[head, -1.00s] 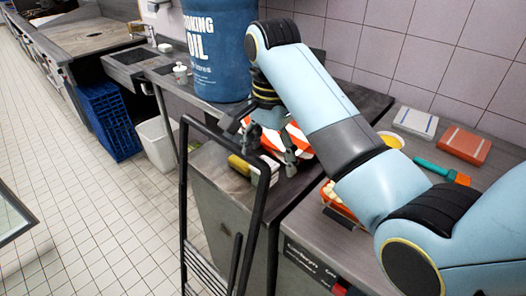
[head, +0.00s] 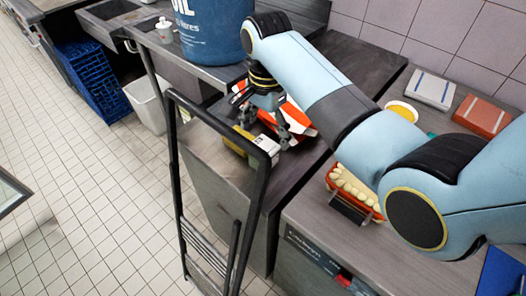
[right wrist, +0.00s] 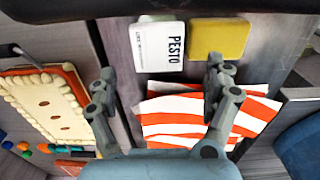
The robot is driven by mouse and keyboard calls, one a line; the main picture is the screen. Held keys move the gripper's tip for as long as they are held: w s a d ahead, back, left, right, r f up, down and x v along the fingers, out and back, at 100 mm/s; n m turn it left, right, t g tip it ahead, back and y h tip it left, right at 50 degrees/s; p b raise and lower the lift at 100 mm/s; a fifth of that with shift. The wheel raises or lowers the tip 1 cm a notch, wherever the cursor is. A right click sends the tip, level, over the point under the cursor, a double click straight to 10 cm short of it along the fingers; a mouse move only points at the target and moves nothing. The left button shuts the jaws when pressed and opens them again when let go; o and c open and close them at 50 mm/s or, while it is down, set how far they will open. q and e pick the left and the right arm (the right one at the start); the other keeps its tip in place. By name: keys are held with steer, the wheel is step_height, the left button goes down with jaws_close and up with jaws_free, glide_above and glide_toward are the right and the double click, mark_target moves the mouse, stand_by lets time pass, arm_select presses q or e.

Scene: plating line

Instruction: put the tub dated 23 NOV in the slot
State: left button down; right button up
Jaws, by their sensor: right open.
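A white tub (right wrist: 158,47) with a label reading PESTO lies beside a yellow block-shaped tub (right wrist: 220,38) in the right wrist view. Its smaller print is too small to read, and I see no 23 NOV date. In the head view the white tub (head: 266,146) and the yellow one (head: 238,141) sit at the near edge of the dark counter. My right gripper (head: 264,118) is open and empty, above an orange-and-white striped cloth (head: 298,118) and close to the tubs. It also shows in the right wrist view (right wrist: 160,82). I cannot make out a slot. My left gripper is out of view.
A blue oil drum (head: 213,30) stands behind the gripper. A black metal frame (head: 176,150) rises in front of the counter. An orange dish of pale pieces (head: 352,188) is on the right counter, with a white (head: 432,88) and an orange block (head: 482,116) farther back.

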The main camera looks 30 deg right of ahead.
mark_target(266, 144)
steer(key=shift+s+a+f, duration=0.1)
steer(key=shift+s+f, duration=0.1)
steer(key=shift+f, duration=0.95)
steer(key=shift+w+f, duration=0.1)
steer(key=shift+f, duration=0.3)
jaws_close()
steer(key=shift+r, duration=0.1)
step_height(266, 144, up, 10)
steer(key=b, duration=0.1)
